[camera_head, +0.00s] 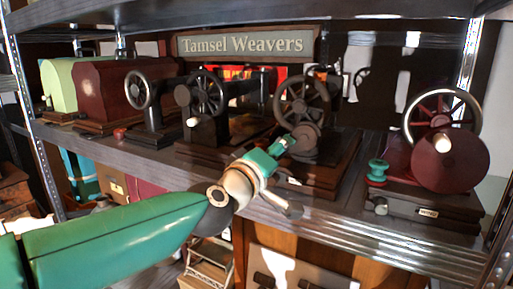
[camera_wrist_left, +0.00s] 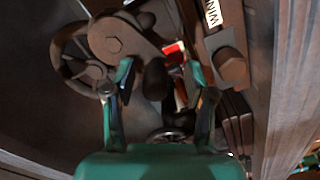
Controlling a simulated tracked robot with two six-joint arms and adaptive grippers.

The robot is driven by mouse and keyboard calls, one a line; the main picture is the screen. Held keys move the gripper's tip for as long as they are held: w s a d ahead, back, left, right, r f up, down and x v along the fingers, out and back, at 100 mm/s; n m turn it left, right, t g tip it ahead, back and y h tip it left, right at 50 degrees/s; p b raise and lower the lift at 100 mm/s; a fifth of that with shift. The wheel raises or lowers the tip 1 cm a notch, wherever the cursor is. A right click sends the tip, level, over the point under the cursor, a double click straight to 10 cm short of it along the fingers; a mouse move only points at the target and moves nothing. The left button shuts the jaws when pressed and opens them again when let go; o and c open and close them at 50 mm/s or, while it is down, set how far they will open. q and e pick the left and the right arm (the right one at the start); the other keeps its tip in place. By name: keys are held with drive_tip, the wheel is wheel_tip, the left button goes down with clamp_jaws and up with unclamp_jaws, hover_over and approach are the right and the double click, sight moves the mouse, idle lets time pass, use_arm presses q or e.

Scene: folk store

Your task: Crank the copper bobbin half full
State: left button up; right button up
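My left gripper (camera_head: 290,143) reaches in from the left to a dark winding machine with a spoked wheel (camera_head: 302,100) in the middle of the shelf. In the left wrist view its two teal fingers (camera_wrist_left: 160,78) stand apart. A dark rounded knob or handle (camera_wrist_left: 155,80) shows between them, with gaps on both sides, and I cannot tell whether it touches either finger. The machine's wheel (camera_wrist_left: 82,62) also shows there. I cannot make out a copper bobbin; the gripper hides part of the machine. My right gripper is not in view.
A maroon winding machine (camera_head: 445,160) stands at right, with a green spool (camera_head: 377,170) on its base. Other dark machines (camera_head: 208,105) stand to the left. A "Tamsel Weavers" sign (camera_head: 246,44) hangs above. The shelf's metal front edge (camera_head: 400,248) runs below.

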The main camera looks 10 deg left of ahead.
use_arm(q)
drive_tip(key=shift+s+r, duration=0.15)
drive_tip(key=shift+r, duration=0.05)
idle(0.3)
drive_tip(key=v, duration=0.9)
idle(0.4)
